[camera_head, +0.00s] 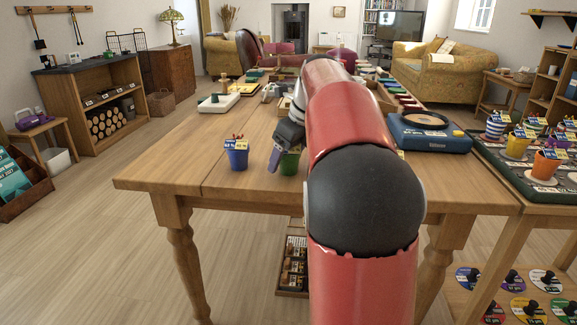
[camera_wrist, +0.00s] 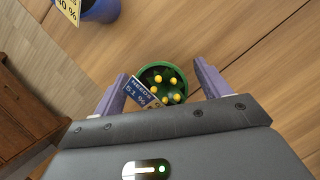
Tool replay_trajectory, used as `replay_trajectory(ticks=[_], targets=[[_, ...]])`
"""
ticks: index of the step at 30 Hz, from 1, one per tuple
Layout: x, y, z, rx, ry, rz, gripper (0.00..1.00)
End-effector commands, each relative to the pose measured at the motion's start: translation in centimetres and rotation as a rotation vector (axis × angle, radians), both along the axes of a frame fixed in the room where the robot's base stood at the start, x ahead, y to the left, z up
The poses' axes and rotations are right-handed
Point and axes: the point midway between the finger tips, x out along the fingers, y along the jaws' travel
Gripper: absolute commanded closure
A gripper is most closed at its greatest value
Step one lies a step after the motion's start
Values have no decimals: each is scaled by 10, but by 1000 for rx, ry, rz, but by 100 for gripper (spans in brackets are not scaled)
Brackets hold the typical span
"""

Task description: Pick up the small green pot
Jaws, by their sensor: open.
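The small green pot (camera_head: 289,163) stands on the wooden table near its front edge. In the wrist view the green pot (camera_wrist: 146,75) is seen from above, with yellow round tips on a green plant and a blue and white label in it. My gripper (camera_head: 287,158) is open above the pot in the head view, partly covering it. In the wrist view my gripper (camera_wrist: 158,80) has one purple-grey finger on each side of the pot, with the label close to the left finger. I cannot tell whether the fingers touch the pot.
A blue pot (camera_head: 236,158) with a label stands to the left on the table (camera_head: 190,165), and also shows in the wrist view (camera_wrist: 102,10). A blue turntable-like box (camera_head: 430,135) is to the right. A dark tray (camera_head: 515,170) with several labelled pots stands at far right.

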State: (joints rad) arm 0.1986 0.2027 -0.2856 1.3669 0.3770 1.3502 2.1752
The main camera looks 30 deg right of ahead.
Motion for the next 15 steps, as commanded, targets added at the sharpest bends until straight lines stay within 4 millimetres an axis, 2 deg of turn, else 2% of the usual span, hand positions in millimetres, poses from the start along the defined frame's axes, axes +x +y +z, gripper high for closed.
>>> replay_trajectory(ticks=[3,10,15], targets=[[3,2,-9,0,0,1,25],[4,2,-10,-1,-1,1,25],[4,2,-9,-1,-1,1,47]])
